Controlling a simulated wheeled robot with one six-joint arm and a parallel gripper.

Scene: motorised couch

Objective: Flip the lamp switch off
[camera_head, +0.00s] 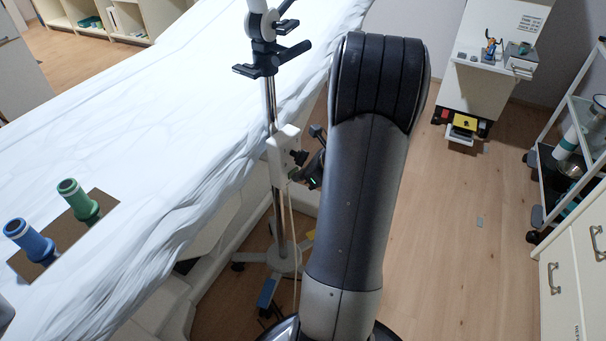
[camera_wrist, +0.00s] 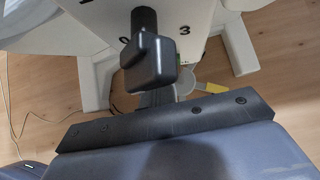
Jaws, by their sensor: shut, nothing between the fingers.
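The lamp stand (camera_head: 270,105) rises beside the couch, with a white box (camera_head: 283,150) on its pole. A black switch knob (camera_head: 298,157) sticks out from this box. In the wrist view, the black knob (camera_wrist: 150,65) stands out large from the white box (camera_wrist: 190,14), which has dark number marks. My gripper (camera_head: 315,168) is partly hidden behind my arm, close to the knob on its right side. In the wrist view, part of my gripper (camera_wrist: 158,100) shows just below the knob. It is shut and holds nothing. I cannot tell whether it touches the knob.
The couch (camera_head: 150,110) with a white sheet fills the left. The stand's base (camera_head: 283,262) is on the floor.

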